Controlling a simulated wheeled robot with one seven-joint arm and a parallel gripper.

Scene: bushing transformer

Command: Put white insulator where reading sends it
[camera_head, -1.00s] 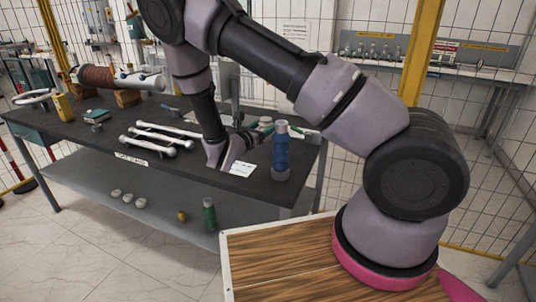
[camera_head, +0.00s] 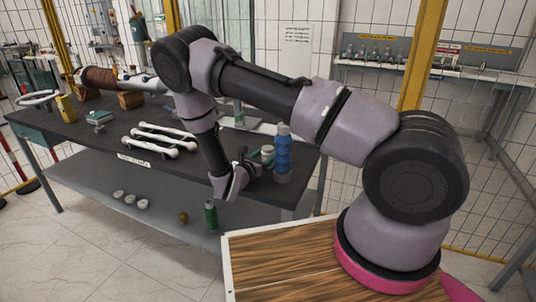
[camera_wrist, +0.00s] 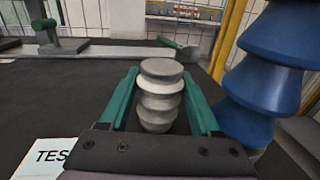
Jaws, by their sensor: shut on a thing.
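The white insulator (camera_wrist: 160,95), a short ribbed piece looking light grey, stands upright between the green fingers of my gripper (camera_wrist: 162,108) in the wrist view. My gripper is shut on it. In the head view my gripper (camera_head: 257,160) and the white insulator (camera_head: 267,151) are over the right end of the dark table (camera_head: 85,135), just left of a blue insulator. I cannot tell whether the piece touches the table. A white card (camera_wrist: 42,158) with letters starting "TES" lies at lower left in the wrist view; the rest is cut off.
The tall blue ribbed insulator (camera_head: 283,156) stands close to the right of my gripper; it also looms in the wrist view (camera_wrist: 262,85). White rods (camera_head: 160,142) lie mid-table. Several small white pieces (camera_head: 130,199) and a green bottle (camera_head: 211,215) are on the lower shelf.

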